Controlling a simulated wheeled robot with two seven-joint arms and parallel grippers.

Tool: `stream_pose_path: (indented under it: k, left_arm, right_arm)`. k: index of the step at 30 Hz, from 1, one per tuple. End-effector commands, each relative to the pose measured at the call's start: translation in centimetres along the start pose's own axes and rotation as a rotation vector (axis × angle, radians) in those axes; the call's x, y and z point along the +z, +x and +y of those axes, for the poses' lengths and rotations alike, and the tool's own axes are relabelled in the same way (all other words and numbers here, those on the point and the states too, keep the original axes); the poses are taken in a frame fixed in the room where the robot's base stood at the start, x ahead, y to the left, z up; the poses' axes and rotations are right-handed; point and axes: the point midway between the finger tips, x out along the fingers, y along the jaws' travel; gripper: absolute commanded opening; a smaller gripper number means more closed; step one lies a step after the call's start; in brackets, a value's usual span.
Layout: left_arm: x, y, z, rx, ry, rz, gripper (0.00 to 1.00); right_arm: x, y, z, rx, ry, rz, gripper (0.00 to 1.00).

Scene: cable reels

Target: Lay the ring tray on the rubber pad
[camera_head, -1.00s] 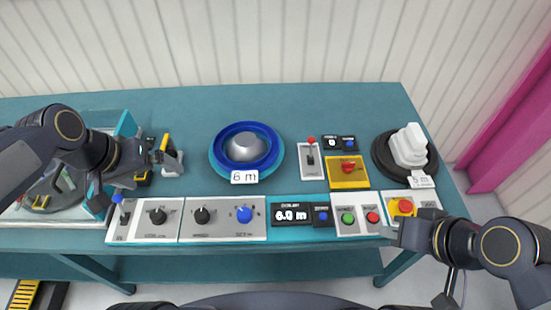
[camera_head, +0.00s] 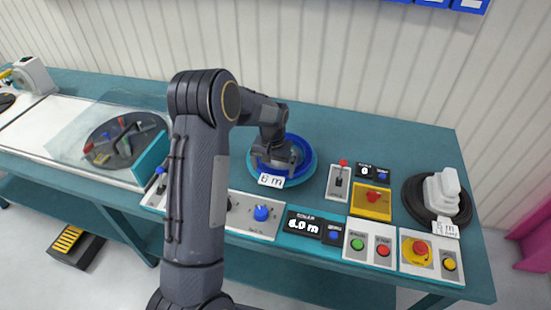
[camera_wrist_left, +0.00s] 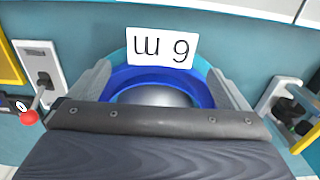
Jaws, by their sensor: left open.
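A round blue tray (camera_head: 306,158) with a raised rim and a silver dome in its middle stands on the teal bench, with a white "6 m" label at its front. I take it for the ring tray. It also shows in the left wrist view (camera_wrist_left: 150,73). My left gripper (camera_head: 275,160) is over it, open, with its fingers on either side of the dome in the left wrist view (camera_wrist_left: 163,85). I cannot tell whether they touch it. A black round pad (camera_head: 410,200), perhaps the rubber pad, lies at the right under a white stepped object (camera_head: 443,192). My right gripper is out of view.
A control row with a display (camera_head: 304,225) and buttons runs along the front edge. A lever box (camera_head: 339,182) and a yellow switch plate (camera_head: 371,199) stand between tray and pad. A clear-covered turntable (camera_head: 125,138) is at the left. The bench's back strip is clear.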

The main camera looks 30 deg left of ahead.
Motion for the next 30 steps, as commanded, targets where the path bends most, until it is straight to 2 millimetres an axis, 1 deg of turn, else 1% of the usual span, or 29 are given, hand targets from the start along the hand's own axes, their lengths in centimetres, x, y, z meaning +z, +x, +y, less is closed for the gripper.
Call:
stream_pose_path:
  k: [3, 9, 18, 29, 30]
  left_arm:
    - [0.1, 1.6, 0.0, 0.0, 0.0, -0.003, 0.98]
    - [0.0, 3.3, 0.0, 0.001, 0.0, 0.0, 0.98]
    - [0.0, 3.5, 0.0, 0.001, 0.0, 0.001, 0.98]
    - [0.0, 3.5, 0.0, 0.001, 0.0, 0.001, 0.51]
    - [0.0, 3.5, 0.0, 0.001, 0.0, 0.001, 0.7]
  right_arm:
    - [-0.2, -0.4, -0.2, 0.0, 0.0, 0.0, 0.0]
    - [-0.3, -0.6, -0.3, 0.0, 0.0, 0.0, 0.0]
    - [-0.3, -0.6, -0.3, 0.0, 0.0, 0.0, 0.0]
    - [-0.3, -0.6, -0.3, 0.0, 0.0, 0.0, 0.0]
    - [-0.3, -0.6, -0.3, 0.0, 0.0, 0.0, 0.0]
